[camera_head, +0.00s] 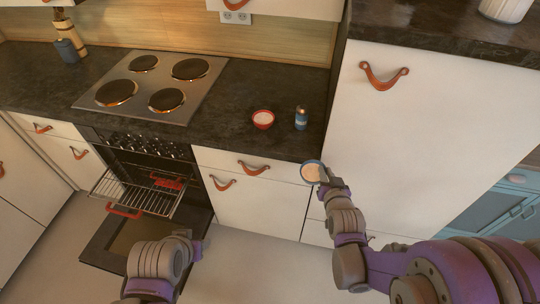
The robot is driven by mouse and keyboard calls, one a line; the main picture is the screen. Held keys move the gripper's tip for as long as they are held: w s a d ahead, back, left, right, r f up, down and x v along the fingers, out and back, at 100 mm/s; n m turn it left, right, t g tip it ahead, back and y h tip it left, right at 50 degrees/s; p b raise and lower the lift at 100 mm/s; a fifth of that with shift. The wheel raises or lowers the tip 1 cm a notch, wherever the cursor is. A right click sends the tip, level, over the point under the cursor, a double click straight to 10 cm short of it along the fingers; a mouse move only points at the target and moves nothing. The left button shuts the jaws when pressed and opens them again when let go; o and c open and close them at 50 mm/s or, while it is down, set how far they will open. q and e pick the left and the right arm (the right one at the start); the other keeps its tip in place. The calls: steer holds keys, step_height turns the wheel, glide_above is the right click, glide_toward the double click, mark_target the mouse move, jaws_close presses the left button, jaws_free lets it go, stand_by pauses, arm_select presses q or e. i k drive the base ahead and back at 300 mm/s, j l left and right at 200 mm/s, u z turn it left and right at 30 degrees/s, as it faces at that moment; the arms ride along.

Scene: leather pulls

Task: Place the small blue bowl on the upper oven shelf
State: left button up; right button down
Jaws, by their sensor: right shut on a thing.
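The small blue bowl (311,172) shows as a round shape with a blue rim and a tan inside, in front of the counter's front edge. My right gripper (322,173) is shut on its right side. The oven door (122,240) is folded down. A wire oven shelf (138,193) is pulled out above it, to the left of the bowl. A red item (166,183) lies toward the back of this shelf, its shape unclear. My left gripper (190,242) is low in front of the oven, apart from the shelf; its fingers are too small to read.
A red bowl (263,119) and a blue lighter-like item (301,119) stand on the dark counter (235,105). A four-plate hob (152,87) is above the oven. A tall white cabinet (425,130) stands right. White drawers (245,200) lie between oven and bowl.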

mark_target(133, 194)
steer(key=j+u, duration=0.1)
steer(key=u, duration=0.2)
steer(key=j+u, duration=0.1)
steer(key=u, duration=0.2)
steer(key=i+j+u, duration=0.2)
steer(key=j+u, duration=0.2)
steer(key=j, duration=0.2)
steer(key=i+j, duration=0.25)
steer(key=j, duration=0.25)
steer(key=i+j+u, duration=0.15)
steer(key=i+j, duration=0.15)
steer(key=j, duration=0.2)
steer(key=i+j, duration=0.25)
steer(key=j, duration=0.2)
